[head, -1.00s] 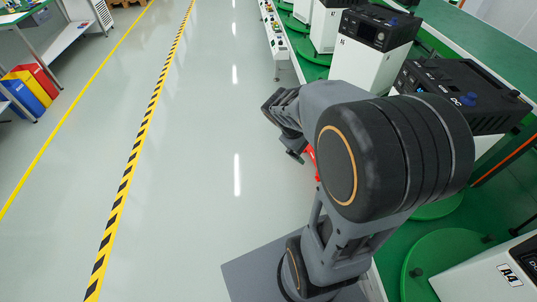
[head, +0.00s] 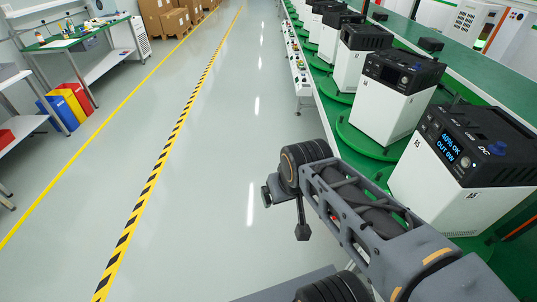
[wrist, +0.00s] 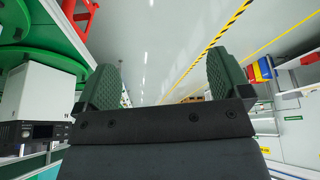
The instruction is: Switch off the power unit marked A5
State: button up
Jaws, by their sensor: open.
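The power unit A5 (head: 440,190) is a white box with a black top, at the right in the head view. Its screen (head: 447,146) is lit with "40% OK" and an output line. The A5 label is on its white front. My arm crosses in front of its lower left part. My gripper (wrist: 165,85) is open and empty in the wrist view, its two green-grey fingers wide apart and pointing over the aisle floor. In the head view my wrist end is left of A5, over the aisle and well apart from it.
Another unit (head: 388,112) stands behind A5 on a green turntable (head: 352,137), with several more beyond. A white unit (wrist: 38,88) shows upside down in the wrist view. The grey aisle floor (head: 215,190) is clear up to the striped line (head: 160,170). Coloured bins stand far left.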

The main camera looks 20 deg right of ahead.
aim_at(465, 162)
jog(key=z, duration=2.3)
